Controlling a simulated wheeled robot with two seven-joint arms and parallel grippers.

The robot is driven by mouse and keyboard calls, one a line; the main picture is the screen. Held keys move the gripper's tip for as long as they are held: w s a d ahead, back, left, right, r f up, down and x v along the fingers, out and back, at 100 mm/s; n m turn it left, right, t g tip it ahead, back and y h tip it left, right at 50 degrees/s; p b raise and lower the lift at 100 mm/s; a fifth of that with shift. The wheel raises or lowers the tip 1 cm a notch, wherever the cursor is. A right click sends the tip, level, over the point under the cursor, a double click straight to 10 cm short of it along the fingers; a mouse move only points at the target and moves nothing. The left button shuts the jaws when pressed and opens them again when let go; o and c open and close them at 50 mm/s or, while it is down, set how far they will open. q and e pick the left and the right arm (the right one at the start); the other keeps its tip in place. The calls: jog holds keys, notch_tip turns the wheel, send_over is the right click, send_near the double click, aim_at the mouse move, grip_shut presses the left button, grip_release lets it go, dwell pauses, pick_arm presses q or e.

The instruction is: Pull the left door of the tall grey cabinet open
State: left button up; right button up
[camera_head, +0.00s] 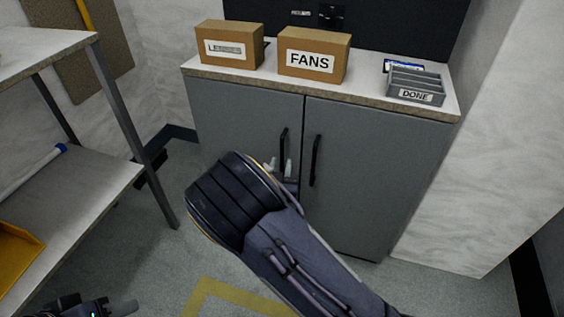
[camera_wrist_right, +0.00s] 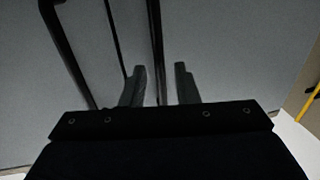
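The tall grey cabinet has a left door (camera_head: 235,115) and a right door (camera_head: 360,180), both shut. The left door's black vertical bar handle (camera_head: 284,143) is partly hidden by my right gripper (camera_head: 279,168). In the wrist view my right gripper (camera_wrist_right: 160,84) is open, its two fingers apart. The left handle (camera_wrist_right: 157,45) runs between them there; I cannot tell how deep it sits. The right door's handle (camera_head: 315,160) stands just to the right, apart from the fingers. My left gripper (camera_head: 105,308) is cut off at the bottom left, its opening unclear.
A box (camera_head: 229,46), a FANS box (camera_head: 313,55) and a grey DONE tray (camera_head: 415,84) stand on the cabinet top. A metal shelf unit (camera_head: 105,85) stands at the left. Open floor lies before the left door, with a yellow marking (camera_head: 230,290).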

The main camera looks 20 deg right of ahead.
aim_at(282, 161)
jog(key=shift+x, duration=1.6)
jog(key=shift+c, duration=0.5)
grip_shut()
